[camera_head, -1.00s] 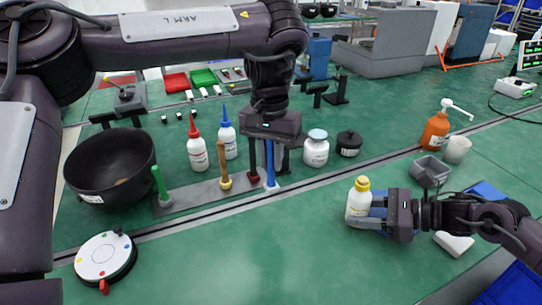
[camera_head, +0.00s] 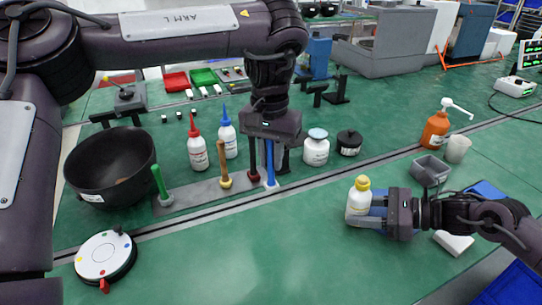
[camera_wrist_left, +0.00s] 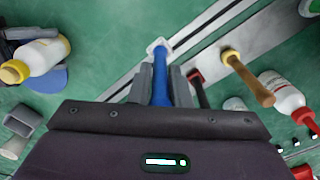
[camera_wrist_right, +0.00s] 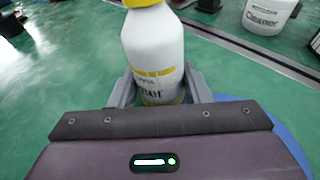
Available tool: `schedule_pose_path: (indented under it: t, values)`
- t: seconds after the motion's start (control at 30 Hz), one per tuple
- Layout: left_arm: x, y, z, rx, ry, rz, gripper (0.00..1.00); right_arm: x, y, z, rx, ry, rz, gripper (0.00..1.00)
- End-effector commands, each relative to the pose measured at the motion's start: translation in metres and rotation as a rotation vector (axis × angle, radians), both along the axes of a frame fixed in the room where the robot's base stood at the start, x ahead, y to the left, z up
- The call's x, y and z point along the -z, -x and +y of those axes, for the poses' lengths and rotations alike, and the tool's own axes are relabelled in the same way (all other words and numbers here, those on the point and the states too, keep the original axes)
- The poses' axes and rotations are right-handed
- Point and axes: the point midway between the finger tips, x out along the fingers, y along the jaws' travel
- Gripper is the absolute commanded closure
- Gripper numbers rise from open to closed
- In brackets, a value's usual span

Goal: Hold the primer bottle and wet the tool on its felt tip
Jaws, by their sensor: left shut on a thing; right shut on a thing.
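The primer bottle (camera_head: 359,205) is white with a yellow cap and stands upright at the centre right of the table. My right gripper (camera_head: 378,212) is shut on it from the right; the bottle also fills the middle of the right wrist view (camera_wrist_right: 155,55). My left gripper (camera_head: 270,148) is shut on the blue handle of a tool (camera_head: 269,165), pointing down at the rack (camera_head: 200,191). The bottle's felt tip is not visible.
Green, tan and dark red tools stand along the rack. Red-capped (camera_head: 197,152) and blue-capped (camera_head: 228,136) bottles, a white jar (camera_head: 316,150) and a black pot (camera_head: 349,143) stand behind. A black bowl (camera_head: 110,165) is left. The front table middle is clear.

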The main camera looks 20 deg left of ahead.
Motion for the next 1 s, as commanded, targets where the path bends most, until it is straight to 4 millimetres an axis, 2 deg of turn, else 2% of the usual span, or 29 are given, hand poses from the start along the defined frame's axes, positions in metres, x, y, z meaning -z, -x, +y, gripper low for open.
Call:
schedule_pose_path:
  t: [0.23, 0.37, 0.47, 0.6, 0.7, 0.9, 1.0]
  values:
    - [-0.001, 0.0, -0.002, 0.001, 0.004, -0.002, 1.0, 0.001, 0.001, 0.0, -0.001, 0.002, 0.003, 0.69]
    - [-0.008, -0.003, -0.019, 0.009, 0.049, -0.019, 1.0, 0.001, 0.001, 0.0, -0.001, 0.002, 0.003, 0.69]
    - [-0.024, -0.006, -0.046, 0.018, 0.126, -0.046, 1.0, 0.002, 0.001, 0.0, -0.001, 0.002, 0.003, 0.69]
    - [-0.057, -0.01, -0.088, 0.021, 0.268, -0.09, 1.0, 0.002, 0.001, 0.0, -0.001, 0.002, 0.003, 0.69]
    - [-0.083, -0.01, -0.111, 0.017, 0.369, -0.115, 1.0, 0.002, 0.001, 0.0, -0.001, 0.002, 0.004, 0.69]
    - [-0.123, -0.01, -0.135, 0.002, 0.514, -0.146, 1.0, 0.002, 0.001, 0.0, -0.001, 0.003, 0.004, 0.69]
    - [-0.133, -0.01, -0.14, -0.002, 0.549, -0.152, 1.0, 0.002, 0.001, 0.0, -0.001, 0.003, 0.004, 0.69]
